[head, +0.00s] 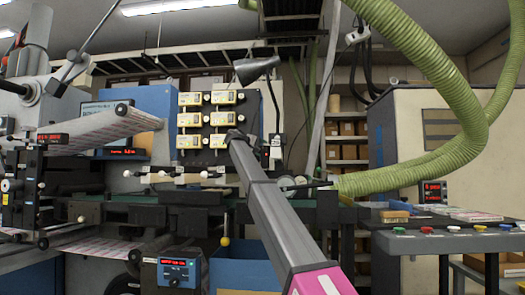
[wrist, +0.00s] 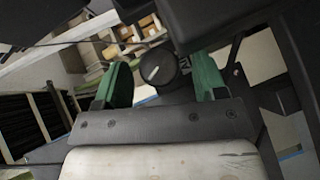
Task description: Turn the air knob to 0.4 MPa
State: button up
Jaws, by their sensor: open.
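A round black knob (wrist: 158,71) with a short white pointer mark on its face shows in the wrist view. My gripper (wrist: 162,80) is open, with one green finger on each side of the knob. A gap shows between the left finger and the knob; the right finger is close to the knob, and I cannot tell whether it touches. In the head view my arm reaches up and away toward the machine, and I cannot make out the knob or my fingers there. No pressure reading is legible in either view.
In the head view, several cream-coloured control units (head: 193,119) sit on a panel beyond my arm. A thick green hose (head: 455,110) hangs at the right. A bench with coloured buttons (head: 426,230) stands at the lower right, and a blue control box (head: 178,272) at the lower left.

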jog(key=shift+w+d+f, duration=0.1)
jog(key=shift+w+d, duration=0.2)
jog(key=c, duration=0.9)
jog(key=shift+y, duration=0.3)
jog(key=shift+d+r+m+g+y, duration=0.15)
jog(key=shift+m+g+y, duration=0.35)
jog(key=shift+m+y, duration=0.6)
jog(key=m+y, duration=0.1)
jog(key=y, duration=0.3)
jog(key=shift+m+g, duration=0.4)
jog(key=shift+y, duration=0.3)
